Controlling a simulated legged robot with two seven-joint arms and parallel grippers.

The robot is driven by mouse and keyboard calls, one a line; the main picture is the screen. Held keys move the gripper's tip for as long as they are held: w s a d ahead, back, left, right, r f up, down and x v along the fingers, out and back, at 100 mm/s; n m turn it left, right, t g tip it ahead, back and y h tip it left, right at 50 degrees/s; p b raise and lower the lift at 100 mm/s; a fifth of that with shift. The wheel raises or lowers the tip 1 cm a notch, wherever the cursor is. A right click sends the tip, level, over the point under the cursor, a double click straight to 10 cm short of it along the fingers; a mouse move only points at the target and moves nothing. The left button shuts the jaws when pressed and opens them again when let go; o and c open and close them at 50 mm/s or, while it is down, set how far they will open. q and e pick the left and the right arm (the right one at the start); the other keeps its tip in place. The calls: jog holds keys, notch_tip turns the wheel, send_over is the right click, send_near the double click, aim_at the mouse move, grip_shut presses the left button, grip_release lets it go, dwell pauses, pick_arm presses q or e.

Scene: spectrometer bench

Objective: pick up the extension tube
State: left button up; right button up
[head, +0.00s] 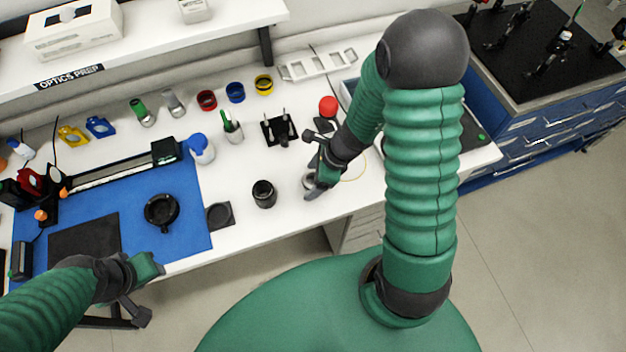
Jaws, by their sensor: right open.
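A short black cylinder (264,193), which looks like a tube, stands upright near the bench's front edge. A small pale round piece (308,181) lies to its right, partly hidden by my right gripper; I cannot tell for certain which of the two is the extension tube. My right gripper (315,184) is open and points down at the pale piece, apart from the black cylinder. Whether its fingers touch the pale piece is unclear. My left gripper (149,290) is off the bench's front edge at the lower left, with nothing visible in it; its opening is unclear.
A black ring mount (161,210) rests on the blue mat (190,225), with a dark square plate (220,216) beside it. A shelf (150,40) overhangs the back.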

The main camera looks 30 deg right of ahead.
jog(key=c, duration=1.5)
jog(key=shift+r, duration=0.15)
